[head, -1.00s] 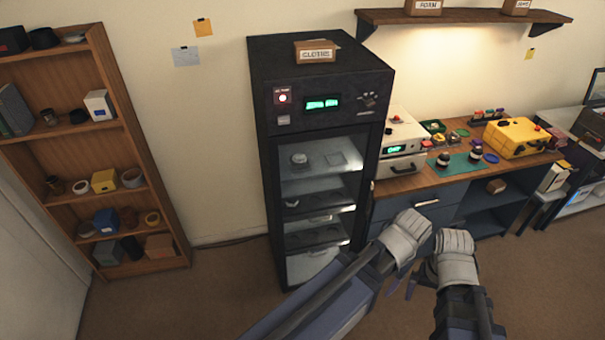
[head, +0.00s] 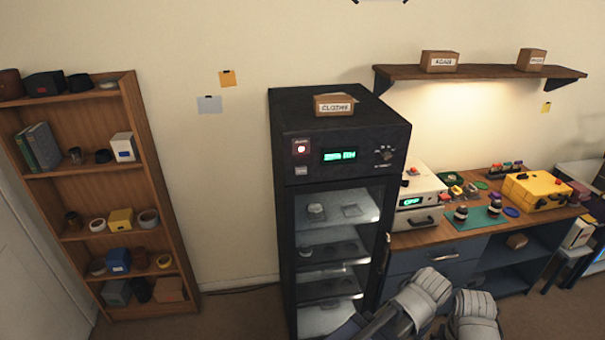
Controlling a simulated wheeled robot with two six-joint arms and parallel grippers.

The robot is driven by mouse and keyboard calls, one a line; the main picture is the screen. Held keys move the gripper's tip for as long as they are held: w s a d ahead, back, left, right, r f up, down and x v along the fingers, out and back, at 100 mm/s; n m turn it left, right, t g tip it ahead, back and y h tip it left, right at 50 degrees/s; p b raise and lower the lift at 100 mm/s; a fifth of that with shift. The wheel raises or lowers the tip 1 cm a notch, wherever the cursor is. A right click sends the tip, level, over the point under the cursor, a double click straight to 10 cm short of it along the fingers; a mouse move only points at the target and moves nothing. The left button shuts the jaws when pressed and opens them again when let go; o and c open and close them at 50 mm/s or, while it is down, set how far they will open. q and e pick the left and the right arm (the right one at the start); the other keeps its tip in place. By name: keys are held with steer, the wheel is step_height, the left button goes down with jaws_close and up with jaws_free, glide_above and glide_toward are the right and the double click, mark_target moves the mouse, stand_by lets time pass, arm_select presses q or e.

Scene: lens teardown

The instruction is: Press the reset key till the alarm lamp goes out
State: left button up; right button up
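The dark cabinet (head: 345,130) stands against the wall with its glass front facing me. On its upper left panel is the round alarm lamp (head: 301,149), which glows red with a bright centre. The small pale reset key (head: 301,170) sits just below the lamp, and nothing touches it. My two arms show only as pale grey links at the bottom edge, right of the cabinet's lower part and well below the key. Neither gripper's fingers can be seen.
A green display (head: 339,156) and a knob (head: 385,153) share the panel. A labelled box (head: 334,104) stands on top of the cabinet. A bookcase (head: 150,190) stands to the left, a cluttered workbench (head: 440,236) to the right.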

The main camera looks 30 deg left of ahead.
arm_select(q)
steer(key=shift+c, duration=0.4)
jaws_close()
stand_by(1.3)
